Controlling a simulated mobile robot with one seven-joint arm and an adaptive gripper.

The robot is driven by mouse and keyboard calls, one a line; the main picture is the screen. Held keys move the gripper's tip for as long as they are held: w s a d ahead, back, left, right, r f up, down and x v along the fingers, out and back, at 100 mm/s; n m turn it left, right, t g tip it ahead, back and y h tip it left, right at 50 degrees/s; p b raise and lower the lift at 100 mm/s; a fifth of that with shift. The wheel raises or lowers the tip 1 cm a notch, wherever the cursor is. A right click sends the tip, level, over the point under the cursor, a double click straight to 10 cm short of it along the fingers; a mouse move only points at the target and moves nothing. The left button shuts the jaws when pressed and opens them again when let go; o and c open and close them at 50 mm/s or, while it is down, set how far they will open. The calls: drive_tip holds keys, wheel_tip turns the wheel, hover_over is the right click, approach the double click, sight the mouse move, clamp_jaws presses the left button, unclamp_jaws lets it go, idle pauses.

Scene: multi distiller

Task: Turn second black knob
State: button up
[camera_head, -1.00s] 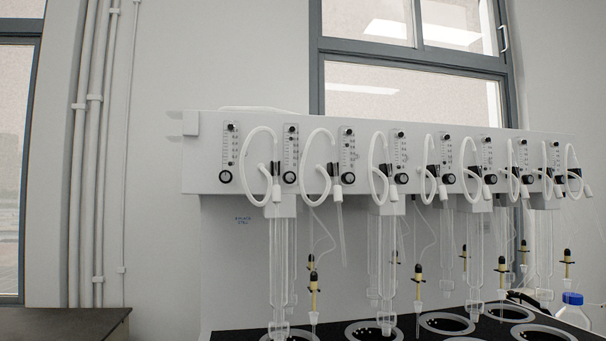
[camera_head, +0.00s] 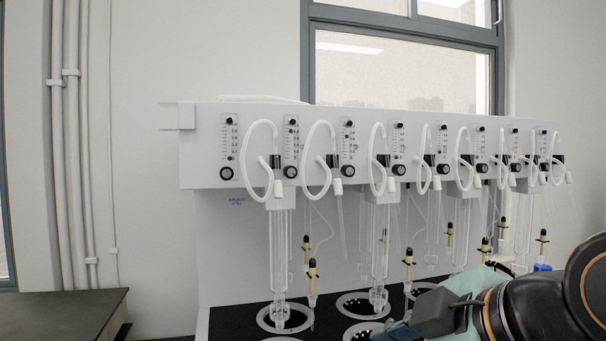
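The white distiller panel (camera_head: 205,140) carries a row of several black knobs with pale faces, each under a small flow gauge. Counting from the left, the second black knob (camera_head: 290,171) sits below its gauge (camera_head: 291,138), beside a looped white hose. The first black knob (camera_head: 227,173) is to its left and the third (camera_head: 347,170) to its right. My gripper (camera_head: 405,332) is at the lower right, well below and to the right of the second knob, touching no knob. Its fingers are partly cut off by the bottom edge, so I cannot tell their opening.
White hoses (camera_head: 262,130) loop in front of the panel between the gauges. Glass tubes (camera_head: 281,240) hang below it over round heater openings in a black top (camera_head: 235,318). A dark table (camera_head: 60,315) is at the lower left. The space before the panel's left end is clear.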

drive_tip(key=w+r+n+y+p, duration=0.25)
drive_tip(key=r+n, duration=0.25)
drive_tip(key=r, duration=0.4)
drive_tip(key=w+r+n+y+p, duration=0.1)
drive_tip(key=r+n+y+p, duration=0.1)
drive_tip(key=r+n+p, duration=0.45)
drive_tip(key=n+g+y+p, duration=0.1)
drive_tip(key=n+y+p, duration=0.25)
drive_tip(key=n, duration=0.45)
approach(291, 173)
drive_tip(key=x, duration=0.8)
drive_tip(key=shift+r+p, duration=0.1)
drive_tip(key=shift+p, duration=0.2)
drive_tip(key=shift+d, duration=0.1)
drive_tip(key=shift+m, duration=0.25)
clamp_jaws()
